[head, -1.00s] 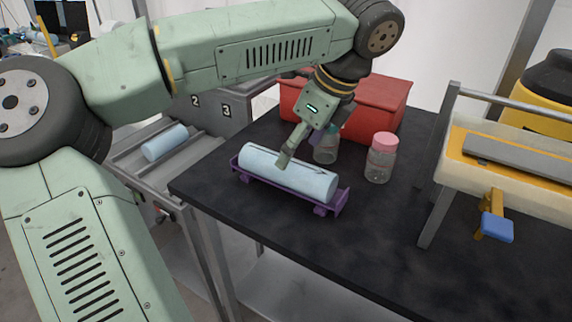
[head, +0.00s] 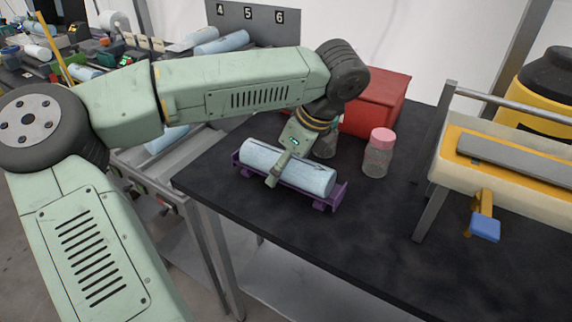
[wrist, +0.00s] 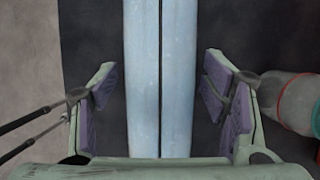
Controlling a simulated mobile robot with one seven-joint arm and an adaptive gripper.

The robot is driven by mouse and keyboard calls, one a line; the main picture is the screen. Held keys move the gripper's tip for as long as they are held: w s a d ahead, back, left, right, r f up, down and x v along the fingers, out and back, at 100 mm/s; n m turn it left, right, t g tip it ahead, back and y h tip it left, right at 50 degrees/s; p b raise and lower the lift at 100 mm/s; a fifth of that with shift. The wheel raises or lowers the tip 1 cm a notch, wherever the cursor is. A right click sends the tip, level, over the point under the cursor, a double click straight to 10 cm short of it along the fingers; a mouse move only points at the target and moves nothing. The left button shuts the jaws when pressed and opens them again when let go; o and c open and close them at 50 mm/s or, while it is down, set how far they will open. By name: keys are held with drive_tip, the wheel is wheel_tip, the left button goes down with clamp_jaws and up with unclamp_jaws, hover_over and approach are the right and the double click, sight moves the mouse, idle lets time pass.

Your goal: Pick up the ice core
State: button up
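The ice core (head: 310,178) is a pale blue cylinder lying in a purple cradle (head: 338,197) on the dark table. My gripper (head: 272,182) is at the core, with one finger showing on its near side in the head view. In the wrist view the core (wrist: 143,80) runs up the middle between my two open fingers (wrist: 160,100), with a gap on each side. The far finger is hidden in the head view.
A pink-lidded jar (head: 377,155) stands right of the core, and another jar (head: 325,146) is partly behind my wrist. A red box (head: 375,103) stands behind. A yellow-and-white machine (head: 500,165) is at the right. The table front (head: 400,255) is clear.

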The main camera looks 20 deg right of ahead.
clamp_jaws()
idle(0.7)
